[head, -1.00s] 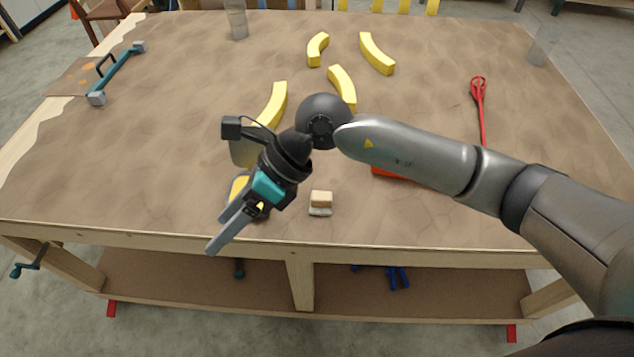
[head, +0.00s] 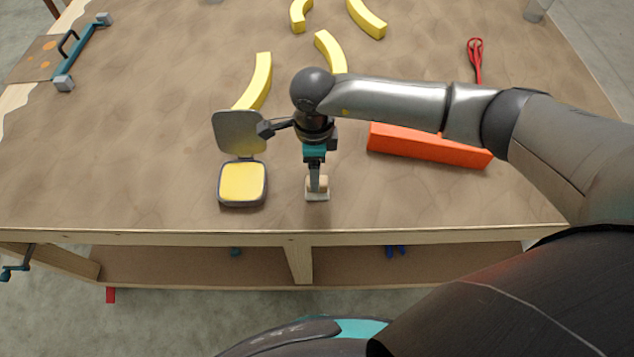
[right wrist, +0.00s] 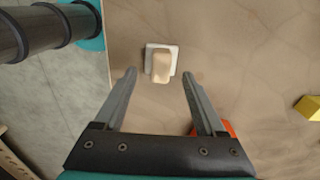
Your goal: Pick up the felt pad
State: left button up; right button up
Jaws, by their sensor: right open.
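The felt pad (head: 318,196) looks like a small whitish square base with a beige block on top. It lies on the table near the front edge, partly hidden by my right gripper in the head view. My right gripper (head: 315,180) points down over it. In the right wrist view the two fingers (right wrist: 159,75) are apart with nothing held. The pad (right wrist: 161,64) shows just beyond and between the fingertips there. I cannot tell how high the fingertips are above it. My left gripper is not in view.
An open tin with a yellow pad (head: 242,182) lies left of my right gripper. An orange-red block (head: 430,146) lies to the right. Yellow curved pieces (head: 257,80) and a red tool (head: 475,58) lie farther back. The table's front edge (head: 200,236) is close; bare tabletop surrounds the pad.

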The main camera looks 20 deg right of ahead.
aim_at(324, 193)
jog(key=shift+d+f, duration=0.15)
jog(key=shift+f, duration=1.35)
jog(key=shift+d+f, duration=0.15)
jog(key=shift+f, duration=1.35)
jog(key=shift+c, duration=0.2)
grip_shut()
